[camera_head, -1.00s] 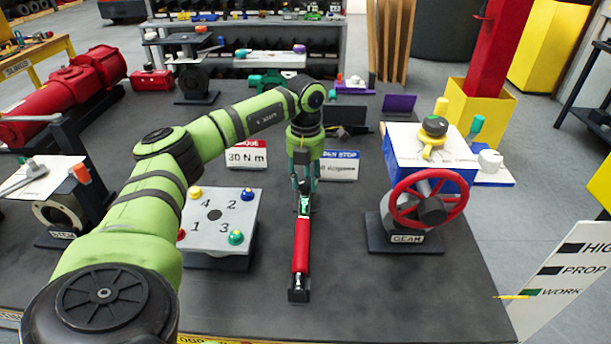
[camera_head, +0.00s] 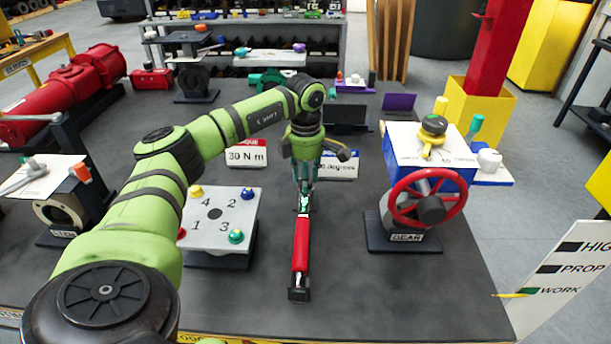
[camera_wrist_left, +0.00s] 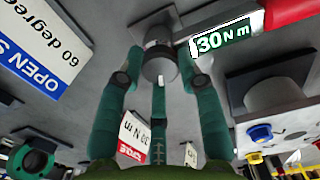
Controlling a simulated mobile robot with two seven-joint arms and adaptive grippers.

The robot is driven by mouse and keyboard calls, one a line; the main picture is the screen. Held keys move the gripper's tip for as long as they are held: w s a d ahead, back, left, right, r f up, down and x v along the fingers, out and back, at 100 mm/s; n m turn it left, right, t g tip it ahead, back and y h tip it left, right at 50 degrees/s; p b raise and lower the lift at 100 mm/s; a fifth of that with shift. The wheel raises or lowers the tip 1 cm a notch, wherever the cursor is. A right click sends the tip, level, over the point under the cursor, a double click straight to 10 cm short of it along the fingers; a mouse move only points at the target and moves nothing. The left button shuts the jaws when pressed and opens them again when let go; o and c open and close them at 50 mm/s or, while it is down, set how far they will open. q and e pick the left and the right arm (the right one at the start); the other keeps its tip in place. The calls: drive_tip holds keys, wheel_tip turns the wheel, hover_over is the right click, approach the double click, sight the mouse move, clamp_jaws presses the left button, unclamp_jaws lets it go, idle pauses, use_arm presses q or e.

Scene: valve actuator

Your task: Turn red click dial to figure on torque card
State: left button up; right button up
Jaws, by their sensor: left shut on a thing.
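A red-handled torque wrench (camera_head: 301,246) lies on the bench, pointing away from me. It also shows as a red bar in the left wrist view (camera_wrist_left: 290,10). Its green window (camera_wrist_left: 226,42) reads 30 N m. My left gripper (camera_head: 304,198) points down at the wrench's far end. In the left wrist view its fingers close around a round, grey-looking dial (camera_wrist_left: 158,66); no red shows on it. The torque card (camera_head: 246,155), white with a red top, reads 30 N m and stands behind my arm. My right gripper is not in view.
A numbered plate (camera_head: 218,216) with coloured knobs stands left of the wrench. A gear unit with a red handwheel (camera_head: 428,197) stands to the right. The open-stop card (camera_head: 338,168), partly hidden, reads 60 degrees. The bench is clear between wrench and gear unit.

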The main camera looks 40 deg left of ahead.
use_arm(q)
drive_tip(key=shift+s+f+m, duration=0.1)
drive_tip(key=shift+f+m, duration=0.05)
drive_tip(key=shift+m, duration=0.65)
drive_tip(key=o, duration=1.2)
drive_tip(key=shift+c, duration=0.2)
drive_tip(key=shift+r, duration=0.6)
wheel_tip(320, 180, up, 11)
